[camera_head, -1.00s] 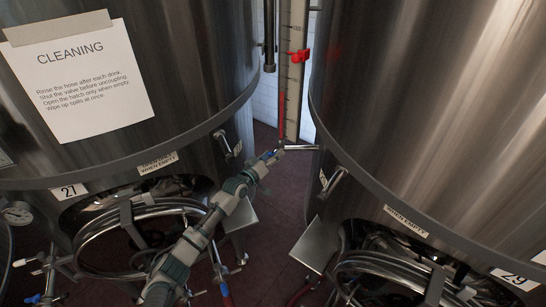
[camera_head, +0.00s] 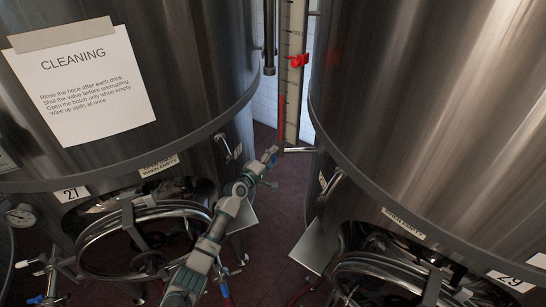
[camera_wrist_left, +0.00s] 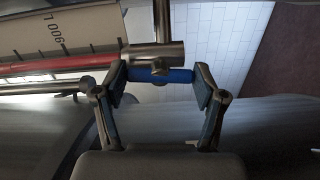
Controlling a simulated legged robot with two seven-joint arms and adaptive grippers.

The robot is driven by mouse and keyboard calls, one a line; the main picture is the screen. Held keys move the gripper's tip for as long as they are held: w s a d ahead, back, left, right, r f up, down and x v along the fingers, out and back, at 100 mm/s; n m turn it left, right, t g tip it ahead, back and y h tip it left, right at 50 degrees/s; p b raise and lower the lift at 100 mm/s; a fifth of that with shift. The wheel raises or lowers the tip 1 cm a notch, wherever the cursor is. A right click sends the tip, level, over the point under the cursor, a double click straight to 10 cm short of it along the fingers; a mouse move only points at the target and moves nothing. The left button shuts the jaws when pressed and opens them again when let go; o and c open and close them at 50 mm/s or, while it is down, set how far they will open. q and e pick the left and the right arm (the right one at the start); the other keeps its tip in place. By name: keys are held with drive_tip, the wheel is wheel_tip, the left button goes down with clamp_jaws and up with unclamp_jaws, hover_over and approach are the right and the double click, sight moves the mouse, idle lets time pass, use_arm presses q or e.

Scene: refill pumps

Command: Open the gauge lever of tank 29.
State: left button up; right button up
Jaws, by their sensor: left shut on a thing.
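Tank 29 is the large steel tank (camera_head: 440,120) on the right, with its number plate "29" (camera_head: 512,280) low on its side. Its gauge (camera_head: 294,75) is a tall scale strip with a red column and a red marker, standing between the two tanks. My left gripper (camera_head: 272,158) is at the gauge's foot, beside a short horizontal pipe. In the left wrist view the blue lever (camera_wrist_left: 165,76) lies crosswise between the fingers of my left gripper (camera_wrist_left: 160,88), which is shut on it. The lever sits beside a metal fitting (camera_wrist_left: 152,57). My right gripper is not in view.
Tank 27 (camera_head: 130,100) stands on the left with a cleaning notice (camera_head: 80,85). Round hatches with metal rings (camera_head: 145,240) and brackets jut out low on both tanks. A narrow gap with dark red floor (camera_head: 285,200) lies between them.

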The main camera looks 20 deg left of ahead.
use_arm(q)
drive_tip(key=shift+f+n, duration=0.3)
drive_tip(key=shift+n, duration=0.2)
drive_tip(key=o, duration=1.1)
drive_tip(key=shift+o, duration=0.2)
drive_tip(key=shift+a, duration=0.15)
drive_tip(key=shift+a+r, duration=0.1)
drive_tip(key=v, duration=1.2)
